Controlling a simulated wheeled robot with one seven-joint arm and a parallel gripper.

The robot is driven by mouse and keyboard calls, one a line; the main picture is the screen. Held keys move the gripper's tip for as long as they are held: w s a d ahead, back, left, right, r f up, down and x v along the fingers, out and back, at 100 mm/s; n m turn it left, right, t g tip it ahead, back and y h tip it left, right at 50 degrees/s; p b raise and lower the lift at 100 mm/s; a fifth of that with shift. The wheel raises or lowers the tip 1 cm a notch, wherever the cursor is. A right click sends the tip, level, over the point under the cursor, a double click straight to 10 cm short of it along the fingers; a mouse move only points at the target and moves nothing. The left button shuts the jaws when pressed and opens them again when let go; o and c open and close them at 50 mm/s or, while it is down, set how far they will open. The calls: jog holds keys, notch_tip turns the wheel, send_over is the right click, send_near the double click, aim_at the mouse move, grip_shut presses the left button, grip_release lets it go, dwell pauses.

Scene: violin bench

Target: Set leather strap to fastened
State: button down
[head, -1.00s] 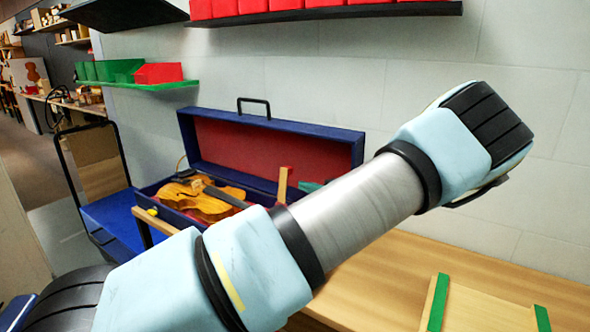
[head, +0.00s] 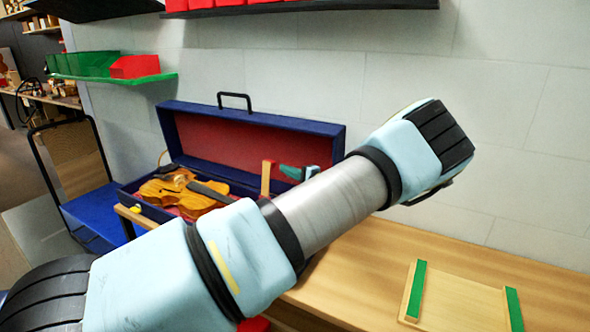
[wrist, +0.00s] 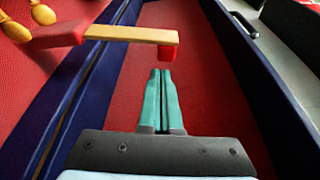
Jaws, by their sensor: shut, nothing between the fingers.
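The leather strap (head: 265,180) shows as a tan strip standing up at the front of the open blue violin case (head: 330,137), with a bit of red at its top. In the wrist view the strap (wrist: 135,34) reaches across from a red part at the left to a red end piece. My gripper (head: 284,171) has teal fingers and is just right of the strap, inside the case opening. In the wrist view my gripper (wrist: 160,73) is shut and empty, its tips just short of the red end, with no clear contact. My arm hides the case's front right.
A violin (head: 180,192) lies in the left of the case. The case lid stands open against the wall, under a shelf (head: 330,12) of red bins. A tray with green rails (head: 455,298) is at the bench's front right. The bench right of the case is otherwise clear.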

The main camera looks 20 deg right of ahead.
jog(key=shift+p+x, duration=0.5)
jog(key=shift+x, duration=1.4)
jog(key=shift+s+a+f+b, duration=0.1)
jog(key=shift+b, duration=0.5)
